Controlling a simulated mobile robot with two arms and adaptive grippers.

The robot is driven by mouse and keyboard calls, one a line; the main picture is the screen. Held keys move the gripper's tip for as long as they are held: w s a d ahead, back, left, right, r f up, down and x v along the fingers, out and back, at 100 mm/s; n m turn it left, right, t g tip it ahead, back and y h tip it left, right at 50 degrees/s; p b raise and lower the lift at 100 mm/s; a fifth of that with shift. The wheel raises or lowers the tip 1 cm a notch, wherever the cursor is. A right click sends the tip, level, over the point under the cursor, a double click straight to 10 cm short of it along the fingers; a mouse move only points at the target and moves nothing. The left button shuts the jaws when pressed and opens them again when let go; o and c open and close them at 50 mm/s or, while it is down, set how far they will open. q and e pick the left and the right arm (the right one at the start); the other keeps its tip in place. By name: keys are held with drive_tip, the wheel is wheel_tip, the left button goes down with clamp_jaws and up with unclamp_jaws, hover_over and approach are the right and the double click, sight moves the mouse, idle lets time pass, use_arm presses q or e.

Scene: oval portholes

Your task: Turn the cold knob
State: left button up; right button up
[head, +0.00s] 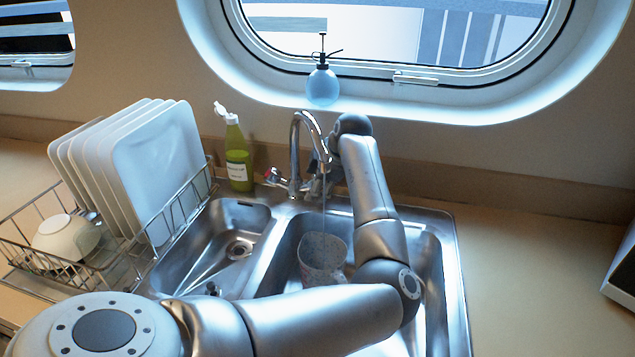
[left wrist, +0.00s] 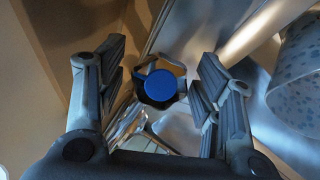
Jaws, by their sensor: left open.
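The cold knob, with a round blue cap (left wrist: 161,85), lies between the fingers of my left gripper (left wrist: 160,68) in the left wrist view. The fingers are open, one on each side of it, with visible gaps. There the gripper and tap mostly hide the cold knob. The red-marked hot knob (head: 271,178) is left of the tap. My right gripper is not in view.
A speckled cup (head: 322,262) stands in the sink (head: 440,235) below the spout, with a thin stream above it. A green bottle (head: 238,155) and a dish rack (head: 190,210) with plates are left. A blue spray bottle (head: 323,86) stands at the porthole.

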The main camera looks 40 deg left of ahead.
use_arm(q)
drive_tip(key=v, duration=1.2)
